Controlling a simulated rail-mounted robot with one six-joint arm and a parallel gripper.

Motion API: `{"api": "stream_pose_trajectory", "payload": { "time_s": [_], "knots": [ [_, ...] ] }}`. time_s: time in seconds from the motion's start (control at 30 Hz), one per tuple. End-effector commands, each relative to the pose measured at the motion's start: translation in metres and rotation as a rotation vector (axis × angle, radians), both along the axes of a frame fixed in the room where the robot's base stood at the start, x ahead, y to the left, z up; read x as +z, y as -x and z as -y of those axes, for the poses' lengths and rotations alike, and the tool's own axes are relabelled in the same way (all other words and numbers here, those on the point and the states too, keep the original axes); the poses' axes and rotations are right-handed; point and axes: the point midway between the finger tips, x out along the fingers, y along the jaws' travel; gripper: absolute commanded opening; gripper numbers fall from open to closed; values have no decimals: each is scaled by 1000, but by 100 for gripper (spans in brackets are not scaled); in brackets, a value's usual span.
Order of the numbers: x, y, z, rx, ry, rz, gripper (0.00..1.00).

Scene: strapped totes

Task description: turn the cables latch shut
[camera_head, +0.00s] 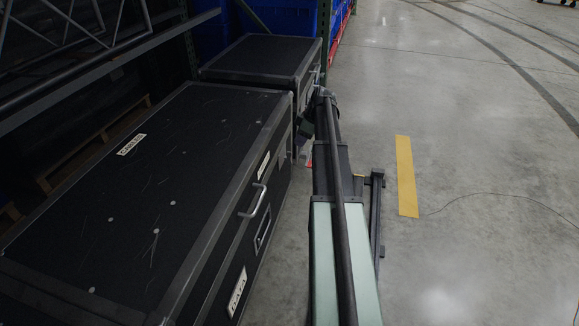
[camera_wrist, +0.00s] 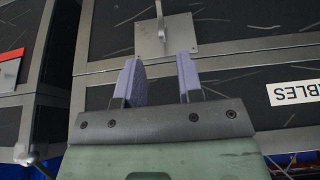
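In the wrist view, a grey latch plate (camera_wrist: 182,36) with a slim metal lever (camera_wrist: 160,20) sits on a black case front, beside the grey trim strip. The white CABLES label (camera_wrist: 292,93) appears upside down to the right, across that strip. My gripper (camera_wrist: 160,80) has its two purple fingers apart, with nothing between them. The fingertips lie at the lower edge of the latch plate in the picture; whether they touch it I cannot tell. In the head view, the latch and fingers are not clearly visible behind my arm.
A grey plate with red (camera_wrist: 10,65) shows at the wrist view's left. Floor to the right is clear.

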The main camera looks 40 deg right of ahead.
Motion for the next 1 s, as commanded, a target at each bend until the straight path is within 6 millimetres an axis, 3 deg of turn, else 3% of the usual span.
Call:
{"api": "stream_pose_trajectory", "payload": {
  "time_s": [0.17,0.5,0.83,0.87,1.0],
  "knots": [
    [-24,-6,-5,1,0,-1,34],
    [-95,-29,-23,0,0,-2,34],
    [-98,-33,-26,-1,0,-2,34],
    [-98,-33,-26,-1,0,-2,32],
    [-98,-33,-26,-1,0,-2,11]
  ]
}}
